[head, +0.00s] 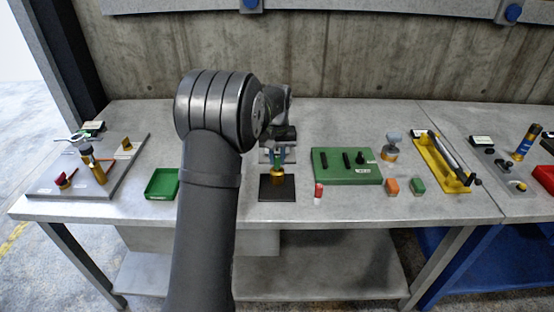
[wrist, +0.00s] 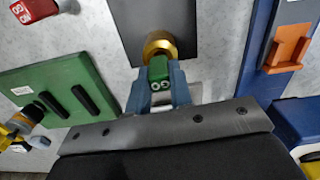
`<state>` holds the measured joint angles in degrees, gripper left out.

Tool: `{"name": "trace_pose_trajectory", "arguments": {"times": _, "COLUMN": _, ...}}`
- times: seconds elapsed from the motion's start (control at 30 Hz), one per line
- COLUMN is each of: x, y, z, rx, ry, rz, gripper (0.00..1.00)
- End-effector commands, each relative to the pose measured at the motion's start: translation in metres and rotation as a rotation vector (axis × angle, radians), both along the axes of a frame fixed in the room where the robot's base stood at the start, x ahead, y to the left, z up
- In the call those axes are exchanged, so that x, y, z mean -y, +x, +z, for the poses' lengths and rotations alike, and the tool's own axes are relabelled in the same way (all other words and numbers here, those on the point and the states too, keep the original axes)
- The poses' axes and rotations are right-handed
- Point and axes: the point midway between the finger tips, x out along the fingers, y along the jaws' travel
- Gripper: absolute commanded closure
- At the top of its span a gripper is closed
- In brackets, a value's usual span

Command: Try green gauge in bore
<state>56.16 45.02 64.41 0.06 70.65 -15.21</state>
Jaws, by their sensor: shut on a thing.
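My gripper (wrist: 158,85) is shut on the green gauge (wrist: 158,69), whose green end reads "GO". The gripper also shows in the head view (head: 277,158), just over the brass bore piece (head: 277,173). The brass piece (wrist: 158,43) stands on a dark square plate (head: 277,190) and lies right at the far end of the gauge in the wrist view. The gauge's lower end is hidden, so I cannot tell whether it is in the bore. A red gauge (head: 318,192), marked "NO GO" in the wrist view (wrist: 30,9), lies on the bench to the right.
A green tray (head: 162,184) lies left of my arm. In the wrist view, a blue holder with an orange piece (wrist: 288,48) is at right.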

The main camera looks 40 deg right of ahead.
Motion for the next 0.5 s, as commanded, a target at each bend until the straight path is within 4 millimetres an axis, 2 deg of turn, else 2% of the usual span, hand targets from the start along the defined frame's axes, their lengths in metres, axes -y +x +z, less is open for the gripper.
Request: {"name": "trace_pose_trajectory", "arguments": {"times": 0.5, "x": 0.000, "y": 0.000, "z": 0.017, "rx": 0.001, "ry": -0.002, "rz": 0.000, "gripper": 0.99}}
